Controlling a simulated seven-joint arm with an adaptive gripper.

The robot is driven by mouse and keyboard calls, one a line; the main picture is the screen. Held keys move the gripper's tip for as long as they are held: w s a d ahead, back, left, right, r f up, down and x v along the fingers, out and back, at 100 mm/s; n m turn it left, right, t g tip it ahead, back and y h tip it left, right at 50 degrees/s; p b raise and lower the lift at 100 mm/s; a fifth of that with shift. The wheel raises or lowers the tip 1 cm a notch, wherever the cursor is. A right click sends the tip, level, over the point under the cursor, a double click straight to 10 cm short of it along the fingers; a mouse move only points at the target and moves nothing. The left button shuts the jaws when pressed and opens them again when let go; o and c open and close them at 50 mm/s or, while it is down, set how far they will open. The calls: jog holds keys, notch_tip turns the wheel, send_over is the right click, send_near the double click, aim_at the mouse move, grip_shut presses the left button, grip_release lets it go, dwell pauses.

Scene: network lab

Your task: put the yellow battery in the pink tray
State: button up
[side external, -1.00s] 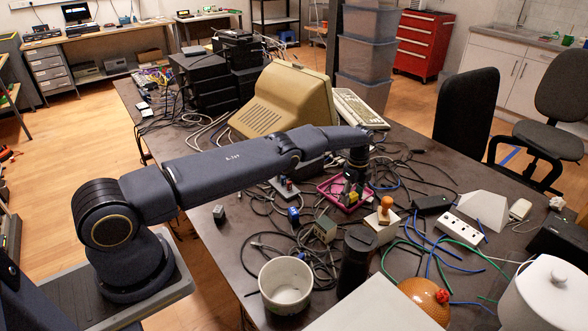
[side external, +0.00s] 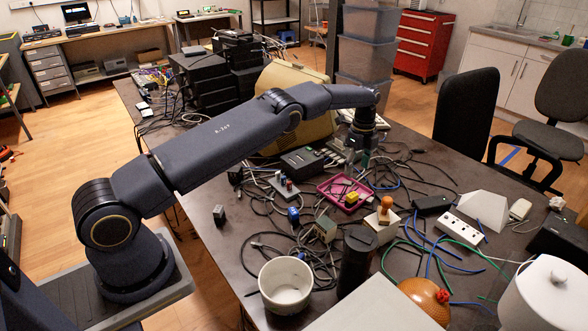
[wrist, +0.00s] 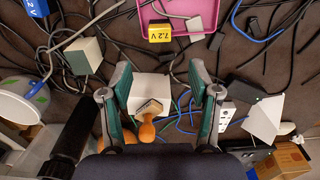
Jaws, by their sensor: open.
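The yellow battery (side external: 351,198), marked 7.2 V, lies inside the pink tray (side external: 328,196), near the tray's edge, in the side external view. In the wrist view the battery (wrist: 160,32) is at the top, overlapping the lower left corner of the tray (wrist: 208,36). My gripper (side external: 358,160) is raised above the tray and apart from the battery. In the wrist view my gripper's fingers (wrist: 161,82) are spread wide with nothing held between them.
A stamp with an orange knob (side external: 384,207), a blue battery (side external: 293,214), a white cup (side external: 286,284) and a dark bottle (side external: 357,262) stand nearby. Loose cables cover much of the table.

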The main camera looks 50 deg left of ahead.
jog(key=s+r+n+t, duration=0.1)
jog(key=s+r+n, duration=0.2)
jog(key=r, duration=0.6)
jog(key=s+r+n+t, duration=0.1)
jog(key=s+r+n, duration=0.1)
jog(key=r, duration=0.7)
jog(key=s+d+r+n+t, duration=0.15)
jog(key=s+r+n, duration=0.35)
jog(key=s+r, duration=0.6)
jog(key=s+d+f+n, duration=0.1)
jog(key=s+n, duration=0.1)
jog(key=s, duration=0.6)
jog(key=s+d+f+n+t, duration=0.1)
jog(key=s+f+n, duration=0.1)
jog(key=s, duration=0.6)
jog(key=s+d+f+n+t, duration=0.1)
jog(key=s+n, duration=0.3)
jog(key=s, duration=0.5)
jog(key=shift+d+f, duration=0.25)
